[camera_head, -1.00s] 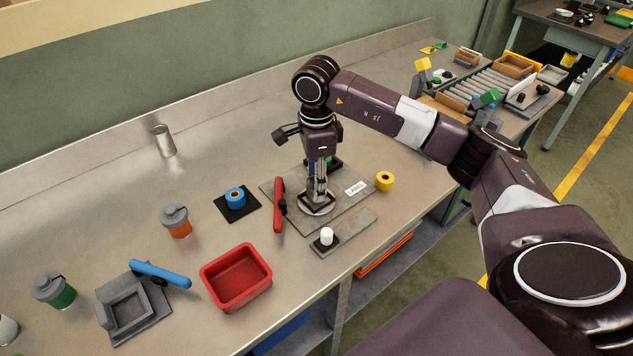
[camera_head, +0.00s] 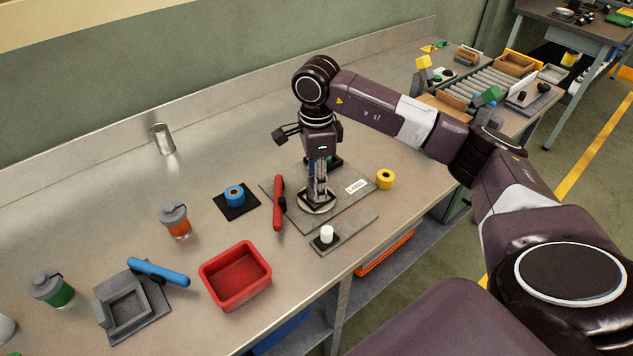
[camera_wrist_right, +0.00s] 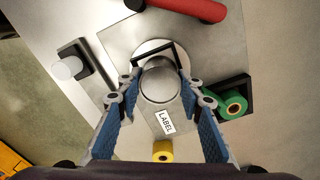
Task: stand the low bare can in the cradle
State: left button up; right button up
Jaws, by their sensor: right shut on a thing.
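The low bare can (camera_wrist_right: 160,82) is plain grey metal. It sits between the fingers of my right gripper (camera_head: 318,188), which also shows in the wrist view (camera_wrist_right: 159,88), shut on the can's sides. The can looks upright. Below it is a dark angular frame on a pale round disc (camera_wrist_right: 147,48), apparently the cradle (camera_wrist_right: 168,46); the disc also shows in the head view (camera_head: 303,207). The can overlaps the frame from above; I cannot tell whether it touches the base. My left gripper is not in view.
A red-handled tool (camera_head: 278,203) lies close left of the disc. A label card (camera_head: 356,186), yellow roll (camera_head: 386,179) and white-topped piece (camera_head: 327,234) are nearby. A taller bare can (camera_head: 164,140) stands at the back. A red bin (camera_head: 236,298) is at the front.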

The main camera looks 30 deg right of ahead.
jog(key=shift+f, duration=0.15)
jog(key=o, duration=1.7)
jog(key=shift+r+p, duration=2.8)
jog(key=shift+r, duration=1.8)
jog(key=shift+f, duration=0.1)
